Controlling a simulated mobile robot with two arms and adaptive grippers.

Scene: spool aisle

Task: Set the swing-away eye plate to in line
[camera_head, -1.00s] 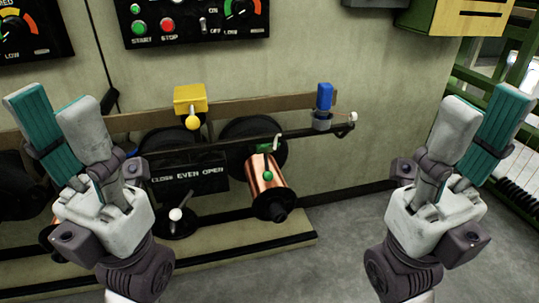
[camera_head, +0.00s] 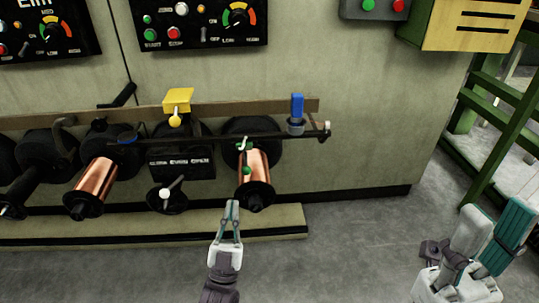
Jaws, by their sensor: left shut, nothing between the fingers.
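I take the eye plate to be the small pale bracket (camera_head: 243,144) with a green knob (camera_head: 247,170), in front of the right copper spool (camera_head: 256,165) in the head view. It hangs by the dark horizontal bar; its exact angle is too small to tell. My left gripper (camera_head: 232,204) is shut and empty, pointing up, just below and left of that spool's lower end in the picture. Whether it touches anything is unclear, but it appears apart from the knob. My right gripper (camera_head: 498,222) is open and empty at the lower right, away from the machine.
A yellow block with a yellow knob (camera_head: 175,120) and a blue-topped post (camera_head: 297,108) stand along the bar. A white-knobbed lever (camera_head: 165,192) sits below a labelled dark plate. A low ledge (camera_head: 285,217) runs along the machine's foot.

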